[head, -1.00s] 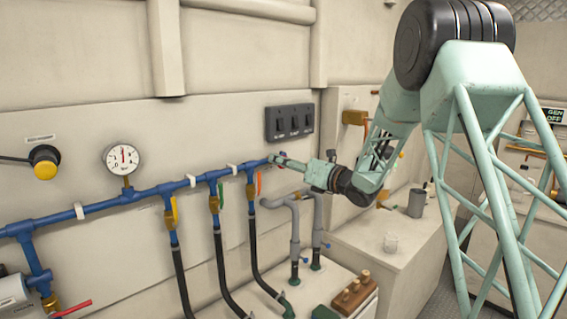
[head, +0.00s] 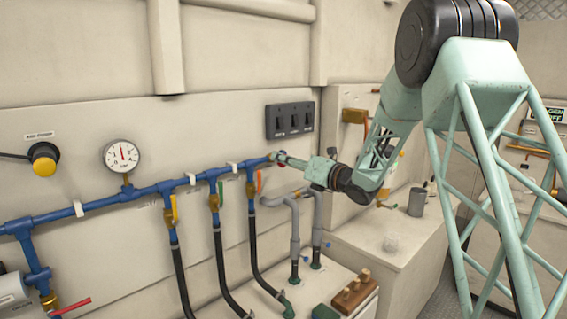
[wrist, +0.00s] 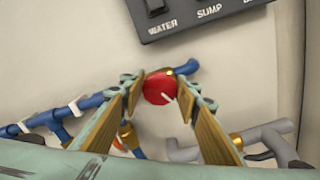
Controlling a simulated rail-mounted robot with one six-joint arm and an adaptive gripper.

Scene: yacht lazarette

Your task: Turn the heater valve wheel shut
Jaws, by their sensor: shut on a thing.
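The red valve wheel (wrist: 159,88) is a small round knob with a white mark, near the right end of the blue pipe (wrist: 92,101) in the wrist view. My gripper (wrist: 158,90) has its two fingers on either side of the wheel and is shut on it. In the head view my gripper (head: 279,158) reaches the right end of the blue pipe (head: 145,194), and its fingers mostly hide the wheel. I cannot read a label on the wheel.
A black switch panel (head: 290,120) is on the wall just above my gripper. A lever (head: 259,181) on a hose branch hangs close to its left. Grey bent pipes (head: 294,225) stand below. A round gauge (head: 122,156) is farther left.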

